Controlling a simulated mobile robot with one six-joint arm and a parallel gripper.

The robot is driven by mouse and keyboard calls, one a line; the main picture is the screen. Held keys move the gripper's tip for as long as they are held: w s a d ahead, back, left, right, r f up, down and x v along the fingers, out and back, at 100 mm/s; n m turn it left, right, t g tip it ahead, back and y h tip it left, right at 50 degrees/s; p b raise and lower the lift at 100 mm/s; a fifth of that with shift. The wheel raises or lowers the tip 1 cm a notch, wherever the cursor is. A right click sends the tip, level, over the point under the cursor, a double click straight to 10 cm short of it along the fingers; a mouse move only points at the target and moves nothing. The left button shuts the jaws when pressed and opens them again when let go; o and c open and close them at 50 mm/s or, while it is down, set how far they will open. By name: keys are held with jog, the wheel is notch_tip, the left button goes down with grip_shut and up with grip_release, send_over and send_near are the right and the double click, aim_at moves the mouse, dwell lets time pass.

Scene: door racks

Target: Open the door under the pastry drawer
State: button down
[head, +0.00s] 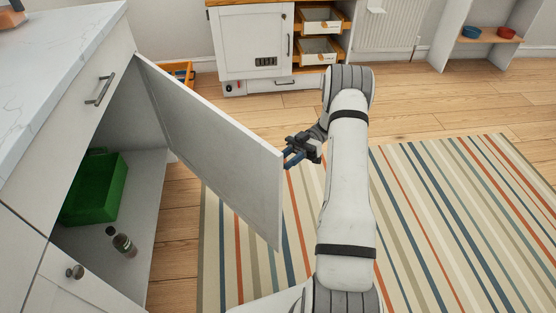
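The white cabinet door (215,140) stands wide open, swung out from the white cabinet on the left. A drawer with a bar handle (99,90) is shut above the opening; I cannot read a label on it. My gripper (290,158) is just right of the door's free edge, at about mid-height of it. Its dark fingers point toward the door, and whether they touch it is unclear. The finger gap is too small to judge. The door's handle is hidden on its far side.
Inside the cabinet are a green bin (97,190) and a small bottle (124,245). A knobbed front (75,271) is below left. A striped rug (440,210) covers the floor at right. Another white cabinet (250,45) stands at the back. The rug area is clear.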

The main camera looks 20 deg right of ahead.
jog(key=shift+w+r, duration=0.15)
jog(key=c, duration=1.5)
grip_release()
jog(key=o, duration=0.4)
jog(key=shift+o, duration=0.2)
notch_tip(320, 180, up, 10)
jog(key=p, duration=1)
